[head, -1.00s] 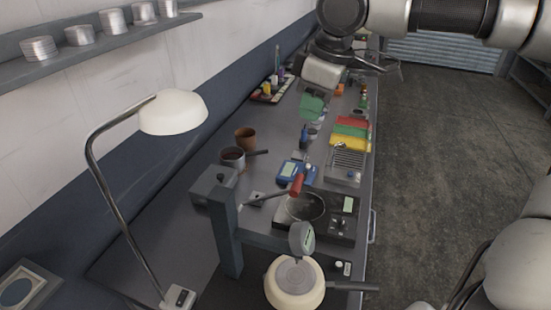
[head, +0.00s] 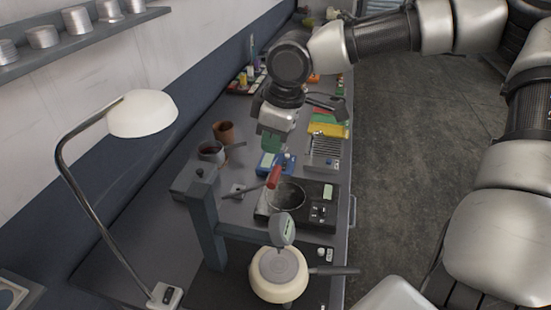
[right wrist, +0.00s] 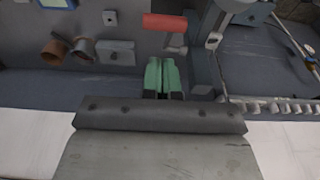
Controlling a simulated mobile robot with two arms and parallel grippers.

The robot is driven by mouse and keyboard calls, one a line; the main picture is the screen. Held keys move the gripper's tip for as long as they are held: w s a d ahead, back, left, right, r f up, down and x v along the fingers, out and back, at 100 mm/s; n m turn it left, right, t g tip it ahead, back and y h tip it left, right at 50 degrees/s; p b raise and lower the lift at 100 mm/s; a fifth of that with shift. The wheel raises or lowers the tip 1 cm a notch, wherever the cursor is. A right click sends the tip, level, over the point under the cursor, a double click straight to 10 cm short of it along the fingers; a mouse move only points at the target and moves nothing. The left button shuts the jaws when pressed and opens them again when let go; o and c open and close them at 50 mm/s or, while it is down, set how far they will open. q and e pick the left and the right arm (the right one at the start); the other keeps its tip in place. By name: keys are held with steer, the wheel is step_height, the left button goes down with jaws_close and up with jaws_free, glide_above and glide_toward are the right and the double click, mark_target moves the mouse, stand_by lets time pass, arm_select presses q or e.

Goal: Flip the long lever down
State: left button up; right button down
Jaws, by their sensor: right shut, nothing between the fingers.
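The long lever is a thin metal rod with a red handle (head: 273,176). My right gripper (head: 271,143) has green fingers, shut and empty. It hangs above and behind the red handle in the head view. In the right wrist view its fingertips (right wrist: 165,62) are close below the handle, with a gap in the picture. My left gripper is not in view.
A grey pot (head: 211,152) and brown pot (head: 223,130) are left. A lamp (head: 143,113) leans over the bench.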

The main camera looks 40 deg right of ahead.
mark_target(279, 175)
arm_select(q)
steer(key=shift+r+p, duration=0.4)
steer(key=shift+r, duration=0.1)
arm_select(e)
steer(key=shift+s+d+f, duration=0.1)
steer(key=shift+f, duration=1.2)
steer(key=shift+s+d+f, duration=0.1)
steer(key=shift+f, duration=1.15)
steer(key=shift+a, duration=0.1)
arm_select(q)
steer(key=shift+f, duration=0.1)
arm_select(e)
steer(key=shift+f, duration=0.1)
